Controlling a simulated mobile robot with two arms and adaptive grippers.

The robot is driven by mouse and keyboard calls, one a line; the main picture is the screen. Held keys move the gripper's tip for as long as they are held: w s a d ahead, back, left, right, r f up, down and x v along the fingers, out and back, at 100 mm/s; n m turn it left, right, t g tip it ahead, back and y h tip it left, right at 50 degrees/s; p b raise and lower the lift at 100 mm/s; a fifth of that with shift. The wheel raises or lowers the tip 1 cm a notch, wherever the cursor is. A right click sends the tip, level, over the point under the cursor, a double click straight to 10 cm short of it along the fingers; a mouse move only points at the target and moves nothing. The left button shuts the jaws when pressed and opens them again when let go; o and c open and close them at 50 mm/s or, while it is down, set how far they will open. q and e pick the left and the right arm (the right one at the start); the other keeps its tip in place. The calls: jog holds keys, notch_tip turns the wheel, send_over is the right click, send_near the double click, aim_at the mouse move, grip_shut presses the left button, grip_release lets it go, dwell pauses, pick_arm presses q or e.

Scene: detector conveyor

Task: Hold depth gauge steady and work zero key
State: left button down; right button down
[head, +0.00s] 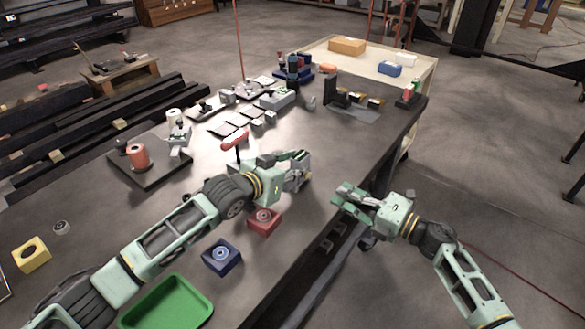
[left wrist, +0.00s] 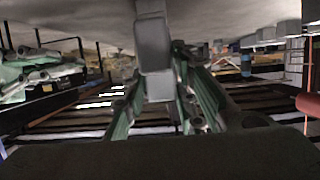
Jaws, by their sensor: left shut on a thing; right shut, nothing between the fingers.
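My left gripper (head: 296,168) is above the dark table, left of its right edge. It is shut on a grey block-like thing (left wrist: 155,55), which fills the space at the fingers in the left wrist view. This may be the depth gauge, but I cannot tell for sure. The fingers hide part of it, and I cannot make out a zero key. My right gripper (head: 343,203) is shut and empty, apart from the held thing and out past the table's right edge.
A yellow block (head: 31,254) lies at the left. A red-topped stand (head: 235,139) is behind the arm. Several grey parts crowd the table's far half.

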aim_at(306, 175)
dwell(0.9)
jog(key=w+r+m+t+h, duration=0.1)
jog(key=m, duration=0.2)
jog(key=r+m+t, duration=0.2)
jog(key=m, duration=0.2)
jog(key=w+r+m+t+h, duration=0.1)
jog(key=m, duration=0.3)
jog(key=shift+w+d+r+t+h, duration=0.2)
jog(key=shift+w+r+t+h, duration=0.1)
jog(key=shift+t, duration=0.1)
jog(key=s+f+m+h, duration=0.1)
jog(key=m+h, duration=0.2)
jog(key=m, duration=0.6)
jog(key=s+d+f+m+h, duration=0.1)
jog(key=m+h, duration=0.2)
jog(key=m, duration=0.7)
jog(key=s+d+f+m+h, duration=0.1)
jog(key=m+h, duration=0.2)
jog(key=m, duration=0.7)
jog(key=shift+a, duration=0.1)
jog(key=shift+w+a, duration=0.85)
jog(key=shift+a, duration=0.3)
jog(key=shift+w+a, duration=0.85)
jog(key=shift+a, duration=0.3)
jog(key=shift+w+a, duration=0.85)
jog(key=shift+a, duration=0.3)
